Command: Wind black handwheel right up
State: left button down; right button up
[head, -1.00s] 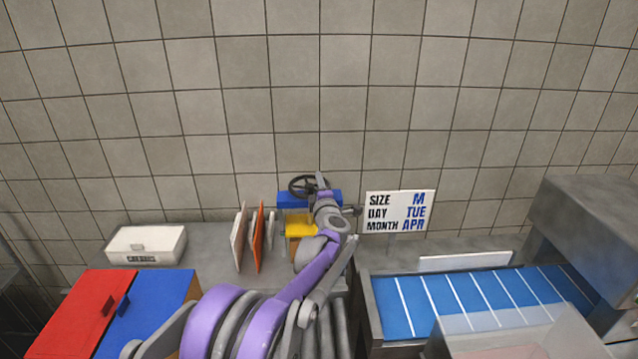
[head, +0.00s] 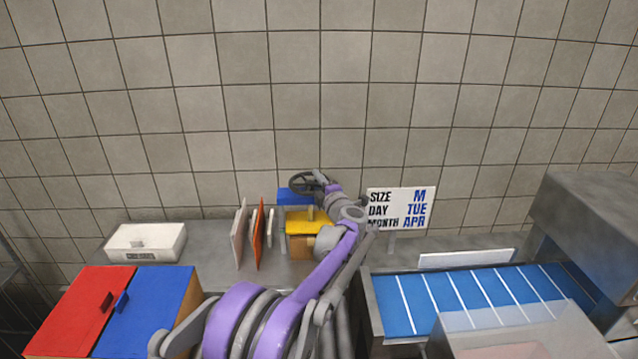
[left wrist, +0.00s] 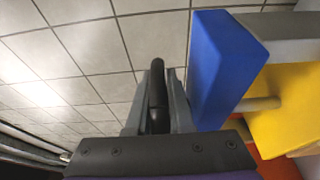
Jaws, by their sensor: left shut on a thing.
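The black handwheel (head: 303,184) stands at the back of the counter, at the top of a blue and yellow press-like device. My left gripper (head: 324,184) is at the wheel's right side in the head view. In the left wrist view its two fingers (left wrist: 158,110) are shut on the black rim of the handwheel (left wrist: 158,88), which stands between them. The blue block (left wrist: 225,62) and the yellow part (left wrist: 287,105) lie just right of the fingers there. My forearm hides part of the device in the head view. My right gripper is not in view.
A sign (head: 400,209) reading SIZE M, DAY TUE, MONTH APR stands close right of my arm. Upright boards (head: 258,235) stand left of the device. A white box (head: 145,243), red and blue lids (head: 150,305) and a blue belt (head: 480,296) lie farther out.

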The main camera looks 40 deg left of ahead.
pick_arm(q)
jog(key=shift+a+n+g+y, duration=0.15)
jog(key=shift+n+g+y, duration=0.2)
jog(key=shift+n+g, duration=0.25)
jog(key=shift+a+n+g+y, duration=0.15)
jog(key=shift+n+g+y, duration=0.25)
jog(key=shift+g, duration=0.4)
jog(key=c, duration=1.1)
grip_release()
jog(key=b+v, duration=0.1)
jog(key=v, duration=0.9)
jog(key=shift+s+d, duration=0.15)
jog(key=shift+d, duration=0.2)
